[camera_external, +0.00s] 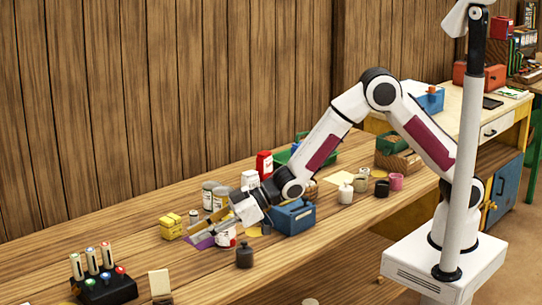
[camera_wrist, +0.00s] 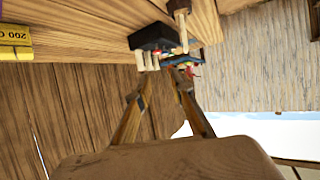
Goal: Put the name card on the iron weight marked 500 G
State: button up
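A small cream card on a wooden stand (camera_external: 159,283) is upright at the table's front left, and appears to be the name card. In the wrist view a wooden piece beside the black rack (camera_wrist: 180,8) may be its stand. A dark knobbed weight (camera_external: 244,255) stands near the front edge, right of my gripper; its marking is unreadable. My gripper (camera_external: 197,230) is above the table, pointing left, apart from the card. In the wrist view my gripper (camera_wrist: 163,88) has its two fingers apart, with nothing seen between them.
A black rack with several markers (camera_external: 105,285) stands left of the card. A yellow block (camera_external: 171,226) is beyond my gripper; the wrist view shows a yellow block marked 200 G (camera_wrist: 14,35). Jars (camera_external: 212,195) and a blue box (camera_external: 293,217) stand behind and right. Left back tabletop is clear.

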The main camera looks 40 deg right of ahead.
jog(key=w+d+r+m+t+h, duration=0.1)
jog(key=w+d+r+m+h, duration=0.2)
jog(key=d, duration=0.6)
jog(key=w+d+r+t, duration=0.1)
jog(key=w+d+r, duration=0.1)
jog(key=d+r, duration=0.45)
jog(key=w+d+r+m+t+h, duration=0.1)
jog(key=w+d+r+m+h, duration=0.15)
jog(key=d, duration=0.75)
jog(key=s+d+r+m+h, duration=0.1)
jog(key=s+d+r+h, duration=0.1)
jog(key=d, duration=0.9)
jog(key=s+d+r+m+g+h, duration=0.1)
jog(key=s+d+m, duration=0.1)
jog(key=s+d, duration=0.45)
jog(key=s+d+r+m+h, duration=0.15)
jog(key=s+d, duration=0.25)
jog(key=d, duration=0.5)
jog(key=s+d+f+m+g, duration=0.1)
jog(key=s+d, duration=0.3)
jog(key=s, duration=0.4)
jog(key=s+d+f+m+g+h, duration=0.1)
jog(key=s+d+f, duration=0.1)
jog(key=s+d, duration=0.2)
jog(key=shift+s+f+m+g, duration=0.2)
jog(key=shift+s+m+g, duration=0.1)
jog(key=shift+s, duration=1.55)
